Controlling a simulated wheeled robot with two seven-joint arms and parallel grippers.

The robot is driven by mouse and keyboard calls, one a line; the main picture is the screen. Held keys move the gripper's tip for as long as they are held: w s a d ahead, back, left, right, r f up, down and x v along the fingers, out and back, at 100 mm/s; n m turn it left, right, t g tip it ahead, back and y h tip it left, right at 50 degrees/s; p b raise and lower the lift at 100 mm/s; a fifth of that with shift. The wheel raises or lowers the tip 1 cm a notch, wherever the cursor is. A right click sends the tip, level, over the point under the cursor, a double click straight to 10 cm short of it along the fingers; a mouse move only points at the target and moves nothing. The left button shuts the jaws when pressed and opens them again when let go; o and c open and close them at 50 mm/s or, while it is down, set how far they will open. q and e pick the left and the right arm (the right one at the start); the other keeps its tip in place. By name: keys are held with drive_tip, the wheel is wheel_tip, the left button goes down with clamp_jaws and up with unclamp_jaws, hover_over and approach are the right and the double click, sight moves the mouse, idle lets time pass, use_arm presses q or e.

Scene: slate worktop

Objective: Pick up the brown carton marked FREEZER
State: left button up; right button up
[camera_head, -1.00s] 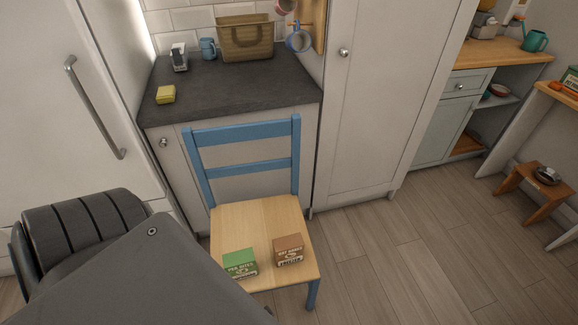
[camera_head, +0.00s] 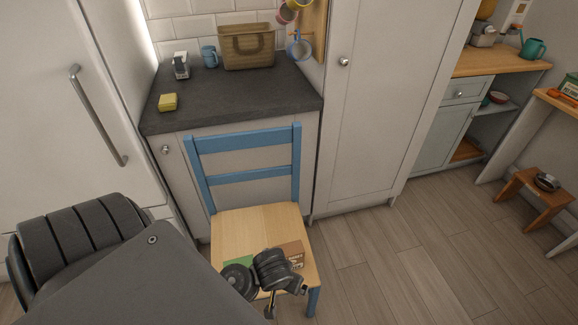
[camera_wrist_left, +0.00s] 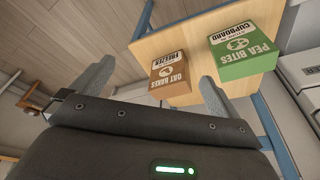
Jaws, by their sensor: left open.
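The brown carton (camera_head: 295,251), marked OAT BAKES and FREEZER, stands on the wooden chair seat (camera_head: 240,222), partly hidden by my left wrist in the head view. In the left wrist view the brown carton (camera_wrist_left: 170,80) shows between and beyond the two fingertips. My left gripper (camera_wrist_left: 155,86) is open and empty, with no visible contact on the carton. In the head view my left gripper (camera_head: 272,304) hangs over the seat's front part. My right gripper is in neither view.
The chair's blue backrest (camera_head: 245,141) rises behind the seat. A slate worktop (camera_head: 225,98) lies behind it. The floor (camera_head: 390,265) to the right is clear.

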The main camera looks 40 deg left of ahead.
sight(289, 251)
use_arm(q)
drive_tip(key=w+a+f+n+y, duration=0.1)
drive_tip(key=w+a+f+n, duration=0.1)
drive_tip(key=w, duration=0.2)
drive_tip(key=w+a+f+n+y+b, duration=0.1)
drive_tip(key=w+a+f+n, duration=0.2)
drive_tip(key=w+a+f+n+y, duration=0.1)
drive_tip(key=w+a+f+n, duration=0.1)
drive_tip(key=w+n, duration=0.1)
drive_tip(key=shift+w+a+f, duration=0.15)
drive_tip(key=shift+w+a, duration=0.05)
drive_tip(key=shift+w, duration=0.2)
drive_tip(key=shift+w+a+f, duration=0.15)
drive_tip(key=shift+w+a, duration=0.05)
drive_tip(key=shift+w, duration=0.2)
drive_tip(key=shift+w+a+f+b, duration=0.1)
drive_tip(key=shift+f+b, duration=0.15)
drive_tip(key=shift+b, duration=0.05)
drive_tip(key=shift+f, duration=0.1)
drive_tip(key=b+x, duration=0.1)
drive_tip(key=x, duration=0.4)
drive_tip(key=shift+f+b, duration=0.1)
drive_tip(key=shift+b, duration=0.25)
drive_tip(key=c, duration=0.7)
drive_tip(key=shift+c, duration=0.5)
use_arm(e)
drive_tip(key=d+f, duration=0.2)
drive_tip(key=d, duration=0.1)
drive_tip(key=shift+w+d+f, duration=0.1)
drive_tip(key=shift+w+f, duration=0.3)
